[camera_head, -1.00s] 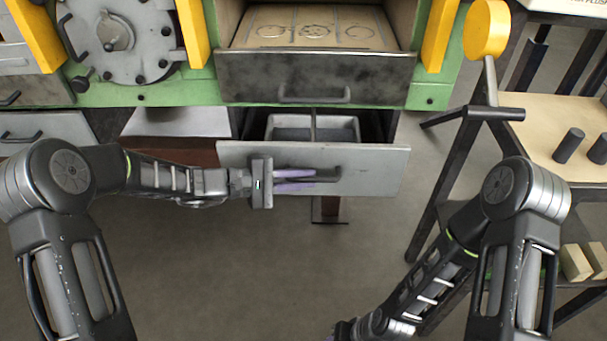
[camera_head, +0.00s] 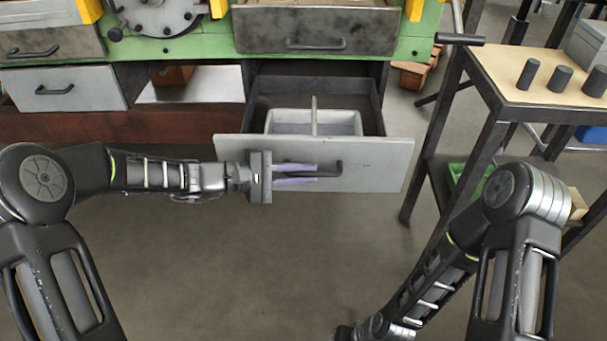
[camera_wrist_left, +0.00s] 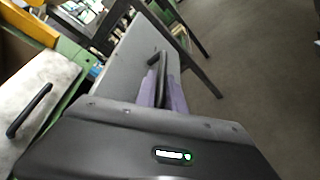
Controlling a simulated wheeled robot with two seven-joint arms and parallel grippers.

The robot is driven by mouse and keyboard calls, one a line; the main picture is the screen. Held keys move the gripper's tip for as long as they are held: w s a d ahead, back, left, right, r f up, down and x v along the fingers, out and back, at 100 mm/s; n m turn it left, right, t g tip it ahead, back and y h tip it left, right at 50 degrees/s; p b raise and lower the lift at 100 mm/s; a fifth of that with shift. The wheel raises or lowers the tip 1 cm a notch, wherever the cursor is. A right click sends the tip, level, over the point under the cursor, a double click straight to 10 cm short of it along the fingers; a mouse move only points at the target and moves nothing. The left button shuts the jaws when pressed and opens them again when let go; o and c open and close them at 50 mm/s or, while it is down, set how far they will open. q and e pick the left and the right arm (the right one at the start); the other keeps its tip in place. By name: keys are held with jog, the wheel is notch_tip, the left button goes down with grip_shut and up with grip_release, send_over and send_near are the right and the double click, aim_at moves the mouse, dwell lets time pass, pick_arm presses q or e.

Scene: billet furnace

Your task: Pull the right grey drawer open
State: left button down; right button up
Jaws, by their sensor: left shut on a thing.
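The right grey drawer (camera_head: 375,165) stands pulled out under the green furnace frame. A light divided tray (camera_head: 340,123) shows inside it. My left gripper (camera_head: 312,171) is shut on the drawer's dark bar handle (camera_head: 337,168), with its purple fingers lying along the front. In the left wrist view the fingers (camera_wrist_left: 162,90) sit on both sides of the handle (camera_wrist_left: 161,72). My right arm reaches down at the lower right of the head view, and its gripper's fingers are not visible.
A dark metal drawer (camera_head: 315,28) is above the open one. At right stands a cart (camera_head: 505,80) with several dark cylinders on its top. The floor in front of the drawer is clear.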

pick_arm(q)
jog(key=shift+s+f, duration=0.1)
jog(key=shift+s, duration=0.05)
jog(key=c, duration=1.5)
grip_release()
jog(key=shift+o, duration=0.2)
jog(key=p+v, duration=0.1)
jog(key=v, duration=0.7)
